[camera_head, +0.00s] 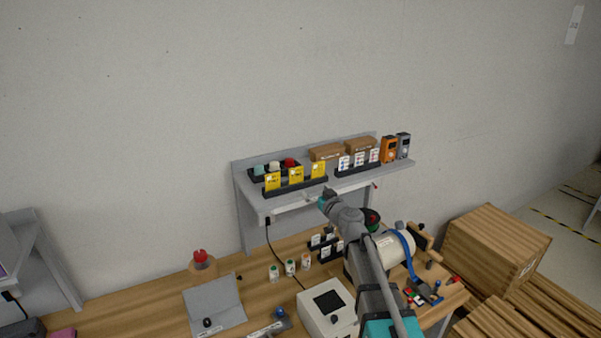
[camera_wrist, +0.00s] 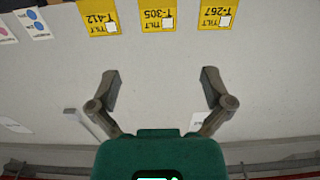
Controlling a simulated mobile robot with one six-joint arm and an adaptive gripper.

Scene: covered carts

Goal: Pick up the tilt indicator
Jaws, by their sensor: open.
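Three yellow tilt indicators stand in a row in a dark rack on the shelf: a left one (camera_head: 272,181), a middle one (camera_head: 295,175) and a right one (camera_head: 318,170). In the wrist view they appear upside down along the top edge, marked T-412 (camera_wrist: 98,17), T-305 (camera_wrist: 157,16) and T-267 (camera_wrist: 218,15). My gripper (camera_head: 328,197) is in front of the shelf, near the right end of that rack. In the wrist view my gripper (camera_wrist: 162,85) is open, with nothing between its fingers. The indicators lie beyond the fingertips, apart from them.
The dark rack (camera_head: 296,187) sits at the shelf's front edge. White cards (camera_head: 359,160), cardboard boxes (camera_head: 327,152) and an orange meter (camera_head: 389,149) are to its right. Below, the wooden bench (camera_head: 255,294) holds small bottles (camera_head: 290,267) and a white device (camera_head: 326,303).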

